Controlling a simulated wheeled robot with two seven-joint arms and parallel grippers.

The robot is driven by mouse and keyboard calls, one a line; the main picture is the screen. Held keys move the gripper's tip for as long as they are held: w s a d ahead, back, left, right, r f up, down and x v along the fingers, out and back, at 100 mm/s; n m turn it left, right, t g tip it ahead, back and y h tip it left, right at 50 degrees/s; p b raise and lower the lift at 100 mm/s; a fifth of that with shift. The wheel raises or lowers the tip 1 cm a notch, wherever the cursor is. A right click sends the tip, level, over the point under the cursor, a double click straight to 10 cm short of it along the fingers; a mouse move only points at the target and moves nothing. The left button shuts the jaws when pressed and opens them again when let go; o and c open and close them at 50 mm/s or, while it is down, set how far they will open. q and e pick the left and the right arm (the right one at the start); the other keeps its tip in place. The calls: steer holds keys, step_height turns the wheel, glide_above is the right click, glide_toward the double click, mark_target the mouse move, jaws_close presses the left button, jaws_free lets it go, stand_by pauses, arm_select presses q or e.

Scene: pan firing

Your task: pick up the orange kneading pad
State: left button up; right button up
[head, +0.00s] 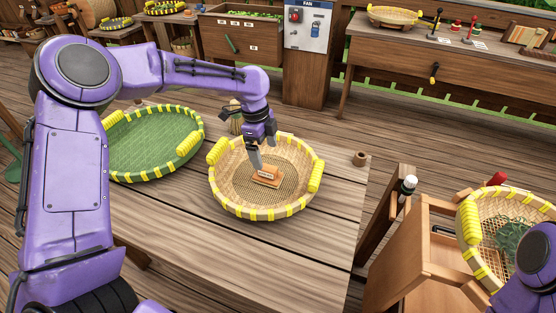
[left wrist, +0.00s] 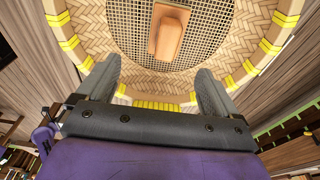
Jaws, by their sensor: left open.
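The orange kneading pad (head: 266,177) lies on the mesh bottom of a round woven basket (head: 300,203) with yellow-wrapped rim and handles. In the left wrist view the pad (left wrist: 168,34) shows at the top, beyond the fingertips. My left gripper (head: 262,152) points down over the basket, close to the pad. In the left wrist view its two fingers (left wrist: 158,75) are spread apart with nothing between them. My right gripper is not in view.
A green-lined basket (head: 150,145) stands left on the same wooden table (head: 200,225). A small brown cup (head: 360,159) is at the table's right edge. Another basket (head: 495,270) with green leaves is at lower right, near a wooden stand (head: 410,265).

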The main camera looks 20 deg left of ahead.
mark_target(268, 167)
arm_select(q)
steer(key=shift+w, duration=0.3)
steer(key=shift+f, duration=0.35)
steer(key=f, duration=0.3)
steer(key=f+p, duration=0.1)
steer(key=f, duration=0.2)
steer(key=f+p, duration=0.1)
steer(key=f, duration=0.2)
steer(key=shift+w+d+f, duration=0.1)
steer(key=shift+d+f, duration=0.2)
steer(key=c, duration=1.6)
steer(key=shift+w+r+b, duration=0.1)
steer(key=shift+r+b, duration=0.25)
steer(key=shift+r, duration=0.2)
steer(key=s+r+b, duration=0.2)
steer(key=s+r, duration=1)
steer(key=s, duration=0.2)
steer(key=shift+d, duration=0.3)
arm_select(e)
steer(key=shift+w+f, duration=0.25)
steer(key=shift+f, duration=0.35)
arm_select(q)
steer(key=shift+s, duration=0.1)
